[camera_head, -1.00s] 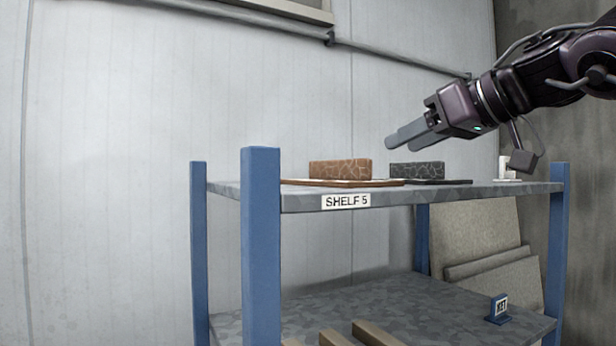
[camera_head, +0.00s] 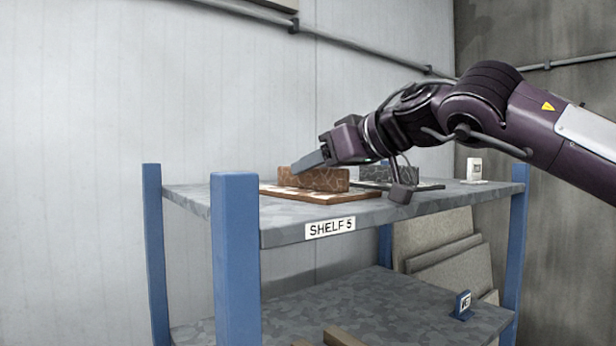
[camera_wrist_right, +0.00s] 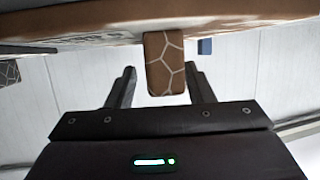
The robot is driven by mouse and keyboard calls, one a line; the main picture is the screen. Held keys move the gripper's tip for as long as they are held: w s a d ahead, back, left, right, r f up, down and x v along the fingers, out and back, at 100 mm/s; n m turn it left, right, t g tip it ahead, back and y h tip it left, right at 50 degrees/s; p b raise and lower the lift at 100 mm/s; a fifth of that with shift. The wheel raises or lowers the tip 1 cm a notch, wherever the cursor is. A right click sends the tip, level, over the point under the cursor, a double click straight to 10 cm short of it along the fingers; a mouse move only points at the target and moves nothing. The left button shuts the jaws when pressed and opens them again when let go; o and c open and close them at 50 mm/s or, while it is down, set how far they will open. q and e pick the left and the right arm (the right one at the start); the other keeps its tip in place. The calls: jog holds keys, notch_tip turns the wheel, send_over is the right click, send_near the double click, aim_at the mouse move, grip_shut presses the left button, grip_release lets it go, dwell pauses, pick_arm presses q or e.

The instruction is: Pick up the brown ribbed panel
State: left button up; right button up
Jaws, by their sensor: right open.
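The brown ribbed panel (camera_head: 325,197) lies flat on the top shelf, with its upright brown rib (camera_head: 318,180) marked by pale crackle lines. In the right wrist view, the rib (camera_wrist_right: 158,50) projects between the two open fingers of my right gripper (camera_wrist_right: 162,82), with a gap on each side. The panel's flat board (camera_wrist_right: 230,12) fills the top of that view. My left gripper is not in view.
A dark ribbed panel (camera_head: 376,173) lies beside the brown one, partly hidden by my right arm. A small white object (camera_head: 474,170) stands at the shelf's right end. The blue-posted shelf (camera_head: 285,228) reads SHELF 5. Grey boards (camera_head: 440,240) lean behind the lower shelf.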

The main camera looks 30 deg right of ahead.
jog(key=shift+s, duration=0.25)
jog(key=c, duration=0.4)
jog(key=shift+w, duration=0.1)
grip_shut()
jog(key=shift+r, duration=0.15)
